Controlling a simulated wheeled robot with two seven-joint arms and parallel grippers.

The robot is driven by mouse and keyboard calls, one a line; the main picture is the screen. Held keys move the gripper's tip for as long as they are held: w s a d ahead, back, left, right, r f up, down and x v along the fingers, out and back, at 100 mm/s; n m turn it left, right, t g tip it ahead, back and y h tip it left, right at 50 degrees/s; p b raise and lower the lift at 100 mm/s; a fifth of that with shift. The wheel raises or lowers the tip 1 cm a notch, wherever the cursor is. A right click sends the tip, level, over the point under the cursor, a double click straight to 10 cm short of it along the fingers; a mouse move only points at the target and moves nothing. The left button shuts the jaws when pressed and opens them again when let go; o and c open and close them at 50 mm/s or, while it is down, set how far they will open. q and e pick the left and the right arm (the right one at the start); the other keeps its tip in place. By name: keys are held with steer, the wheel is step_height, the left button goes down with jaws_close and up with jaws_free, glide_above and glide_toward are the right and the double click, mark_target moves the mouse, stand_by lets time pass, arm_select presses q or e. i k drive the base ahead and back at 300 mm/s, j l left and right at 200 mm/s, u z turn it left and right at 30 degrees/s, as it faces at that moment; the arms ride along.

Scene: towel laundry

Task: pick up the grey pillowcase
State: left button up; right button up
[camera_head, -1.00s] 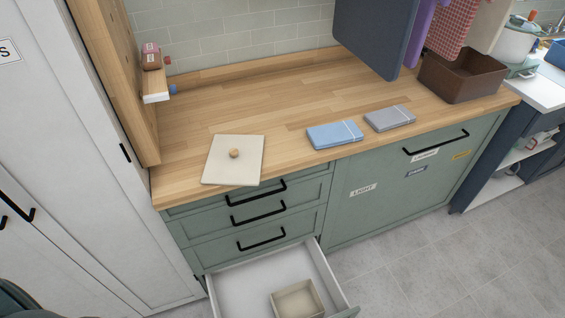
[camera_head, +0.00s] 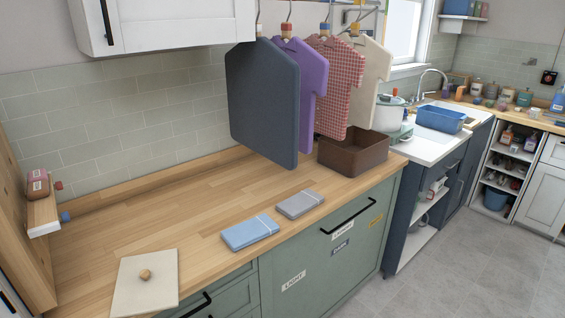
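The grey pillowcase (camera_head: 300,204) lies folded flat on the wooden counter, near its front edge. A light stripe crosses it near its right end. A folded blue pillowcase (camera_head: 250,232) lies just to its left, nearer the camera. The two look slightly apart. Neither of my grippers shows in the head view.
A cream board with a round knob (camera_head: 146,284) lies at the counter's left. A brown bin (camera_head: 352,152) stands at the right end. Several garments, including a dark one (camera_head: 262,105), hang above the back. Bare counter (camera_head: 190,205) lies left of the pillowcases.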

mark_target(298, 204)
steer(key=l+u, duration=0.1)
steer(key=u, duration=0.35)
steer(key=i+l+u, duration=0.2)
steer(key=l+u, duration=0.5)
steer(key=l, duration=1.9)
steer(key=l+u, duration=0.15)
steer(key=l, duration=1.1)
